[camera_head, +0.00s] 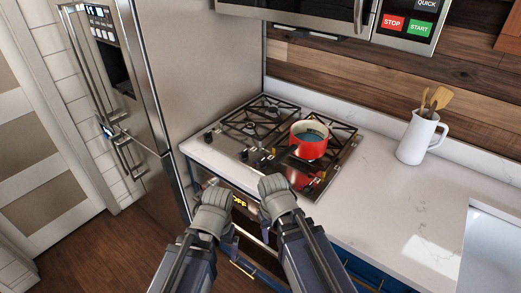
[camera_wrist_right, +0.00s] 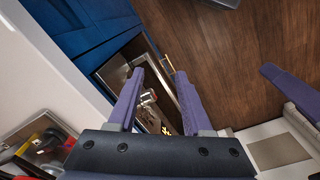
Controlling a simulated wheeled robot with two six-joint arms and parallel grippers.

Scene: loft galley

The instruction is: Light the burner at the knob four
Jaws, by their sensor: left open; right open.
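The steel cooktop (camera_head: 228,146) is set in the white counter, with black grates and small dark knobs, one at its left front (camera_head: 208,137). Knob four cannot be told apart; no number is readable. A red pot (camera_head: 310,148) stands on the right side of the cooktop. I see no flame. My left gripper (camera_head: 211,184) is in front of the counter's front edge. My right gripper (camera_head: 272,181) is at that edge, near the cooktop's front. In the right wrist view its two purple fingers (camera_wrist_right: 160,96) are apart, with a shiny metal part (camera_wrist_right: 149,97) visible beyond them.
A white jug (camera_head: 416,139) with wooden utensils stands at right, beside clear counter (camera_head: 378,197). A steel fridge (camera_head: 195,65) stands at left; a microwave (camera_head: 300,12) hangs above.

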